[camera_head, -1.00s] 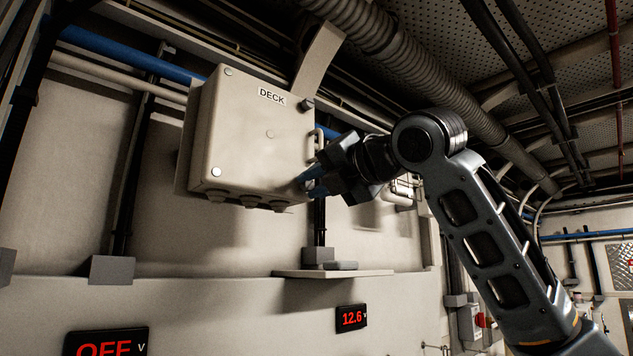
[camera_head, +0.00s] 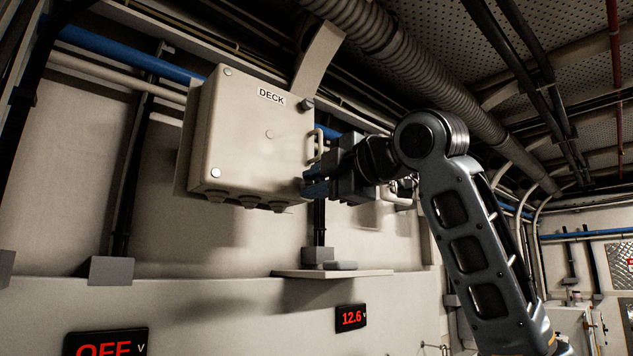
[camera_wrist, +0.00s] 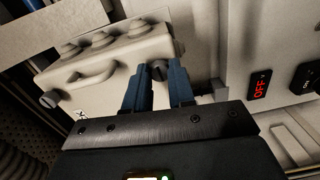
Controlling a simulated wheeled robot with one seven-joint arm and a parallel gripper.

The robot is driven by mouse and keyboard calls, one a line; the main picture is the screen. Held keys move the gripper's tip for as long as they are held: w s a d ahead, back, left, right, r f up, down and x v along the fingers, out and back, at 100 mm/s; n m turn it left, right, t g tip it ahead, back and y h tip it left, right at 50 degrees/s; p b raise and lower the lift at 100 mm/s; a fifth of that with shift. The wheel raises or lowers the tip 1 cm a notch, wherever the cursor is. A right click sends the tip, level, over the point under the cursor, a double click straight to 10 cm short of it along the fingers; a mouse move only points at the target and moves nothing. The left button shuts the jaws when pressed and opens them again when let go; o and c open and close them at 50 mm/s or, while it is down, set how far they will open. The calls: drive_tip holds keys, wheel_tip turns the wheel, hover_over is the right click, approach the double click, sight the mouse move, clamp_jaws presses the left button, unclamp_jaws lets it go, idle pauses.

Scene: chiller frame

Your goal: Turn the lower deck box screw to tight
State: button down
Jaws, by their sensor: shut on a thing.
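The beige deck box (camera_head: 240,140), labelled DECK, hangs on the wall; in the wrist view the box (camera_wrist: 115,62) appears upside down. Its upper dark screw (camera_head: 307,103) sticks out at the top right corner and also shows in the wrist view (camera_wrist: 50,99). The lower deck box screw (camera_wrist: 158,68) is a dark knob at the box's other corner. My gripper (camera_head: 312,184) is at the box's lower right edge. In the wrist view its blue fingers (camera_wrist: 157,80) are shut on the lower screw, one on each side. In the head view the fingers hide this screw.
A beige handle (camera_head: 315,147) on the box's side sits just above my fingers. A small shelf (camera_head: 345,273) juts out below. Cable glands (camera_head: 248,204) line the box's underside.

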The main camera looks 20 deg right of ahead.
drive_tip(key=shift+m, duration=0.5)
drive_tip(key=c, duration=0.9)
unclamp_jaws()
drive_tip(key=shift+c, duration=0.2)
drive_tip(key=b+v, duration=0.2)
drive_tip(key=v, duration=0.5)
drive_tip(key=shift+s+d, duration=0.15)
drive_tip(key=shift+s, duration=0.2)
drive_tip(key=shift+f, duration=0.1)
